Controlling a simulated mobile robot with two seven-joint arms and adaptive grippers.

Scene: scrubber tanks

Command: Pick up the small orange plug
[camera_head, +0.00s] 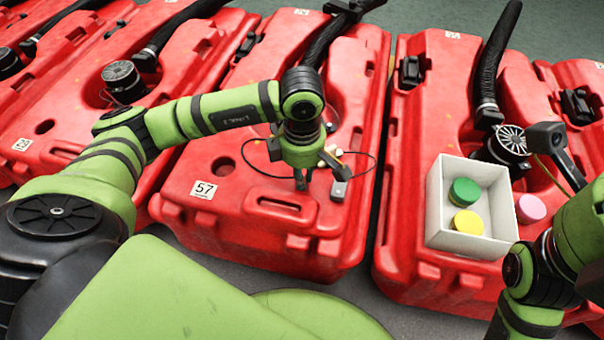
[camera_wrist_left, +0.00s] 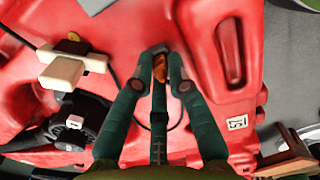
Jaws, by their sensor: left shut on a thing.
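My left gripper (camera_head: 301,184) points down over the red tank with the 57 label, near its front. In the left wrist view its fingers (camera_wrist_left: 160,60) are closed in around the small orange plug (camera_wrist_left: 161,68), which sits between the fingertips. The plug is small and partly covered by the fingers. I cannot make it out in the head view, and I cannot tell whether it still touches the tank. My right arm comes in at the right edge of the head view, but its gripper cannot be made out.
Red tanks (camera_head: 340,225) stand in a row with gaps between them. A white open box (camera_head: 437,230) on the right tank holds a green cap (camera_head: 464,192) and a yellow cap (camera_head: 468,222). A pink cap (camera_head: 531,208) lies beside it. Black hoses (camera_head: 497,50) rise behind.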

